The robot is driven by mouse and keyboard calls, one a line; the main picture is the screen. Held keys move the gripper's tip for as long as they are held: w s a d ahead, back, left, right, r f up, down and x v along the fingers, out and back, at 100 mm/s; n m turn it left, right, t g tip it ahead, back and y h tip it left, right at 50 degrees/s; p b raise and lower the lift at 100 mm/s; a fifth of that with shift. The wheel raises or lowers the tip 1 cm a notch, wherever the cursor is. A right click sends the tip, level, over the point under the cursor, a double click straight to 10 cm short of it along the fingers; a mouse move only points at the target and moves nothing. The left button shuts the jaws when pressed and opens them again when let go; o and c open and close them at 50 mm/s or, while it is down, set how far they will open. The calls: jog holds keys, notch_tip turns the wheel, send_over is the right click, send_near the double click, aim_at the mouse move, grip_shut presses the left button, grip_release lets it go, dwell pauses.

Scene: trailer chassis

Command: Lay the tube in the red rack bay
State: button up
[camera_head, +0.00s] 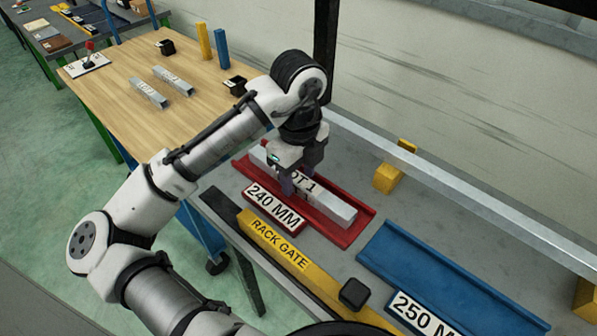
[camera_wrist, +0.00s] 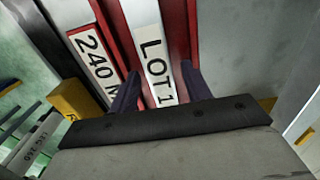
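The tube (camera_head: 338,207) is a pale grey square bar with a white "LOT 1" label. It lies lengthwise inside the red rack bay (camera_head: 362,226), a red channel marked "240 MM". In the wrist view, the tube (camera_wrist: 146,18) runs along the red bay (camera_wrist: 118,35) between its walls. My gripper (camera_head: 297,184) is low over the tube, pointing down. In the wrist view, the dark fingers of my gripper (camera_wrist: 162,88) stand one on each side of the tube, with red showing between fingers and tube. The tube's far end is partly hidden by my gripper.
A blue bay (camera_head: 430,270) marked "250 MM" lies to the right. The yellow rack gate (camera_head: 275,243) runs along the front, near a black block (camera_head: 353,293). A long grey rail (camera_head: 450,185) on yellow blocks runs behind. Two short tubes lie on the wooden table (camera_head: 110,105).

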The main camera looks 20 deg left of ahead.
aim_at(299, 178)
notch_tip(299, 178, up, 12)
jog(key=shift+r, duration=0.2)
dwell(0.6)
